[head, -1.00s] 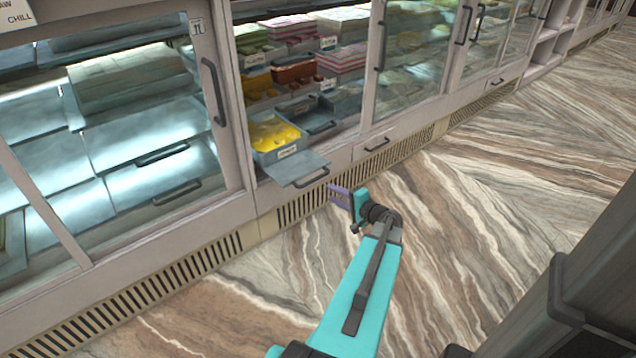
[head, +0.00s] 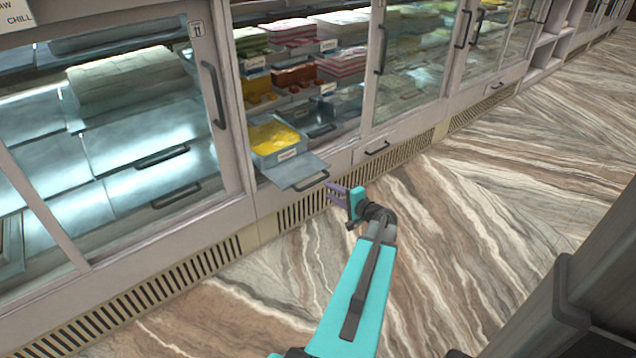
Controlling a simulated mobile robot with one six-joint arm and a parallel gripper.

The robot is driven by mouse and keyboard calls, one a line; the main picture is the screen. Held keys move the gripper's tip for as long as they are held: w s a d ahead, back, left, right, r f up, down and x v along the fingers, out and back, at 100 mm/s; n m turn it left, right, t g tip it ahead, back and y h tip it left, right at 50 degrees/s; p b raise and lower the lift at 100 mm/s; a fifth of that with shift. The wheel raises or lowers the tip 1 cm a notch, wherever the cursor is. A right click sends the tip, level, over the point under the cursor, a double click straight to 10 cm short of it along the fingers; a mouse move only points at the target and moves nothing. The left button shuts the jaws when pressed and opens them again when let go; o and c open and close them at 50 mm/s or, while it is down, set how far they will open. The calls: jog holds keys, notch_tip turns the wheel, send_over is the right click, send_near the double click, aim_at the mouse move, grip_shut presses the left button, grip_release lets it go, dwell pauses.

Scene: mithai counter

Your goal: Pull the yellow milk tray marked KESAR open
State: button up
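A grey tray (head: 265,160) filled with yellow sweets (head: 272,136) stands at the front left of the middle display case. Its small white label (head: 287,155) is too small to read. A grey flap (head: 292,170) juts out in front of it over the case's lower edge, with a dark handle (head: 312,182) on its outer side. My gripper (head: 336,194), with purple fingers, is just right of and below that handle in the picture, seemingly apart from it. The fingers show a gap between them, with nothing held.
A second grey tray (head: 316,124) sits right of the yellow one, with orange, pink and green sweets behind. A door frame with a vertical handle (head: 213,95) stands to the left. The marble floor (head: 470,210) is clear.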

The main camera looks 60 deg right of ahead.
aim_at(316, 183)
jog(key=b+x, duration=0.1)
jog(key=x, duration=0.9)
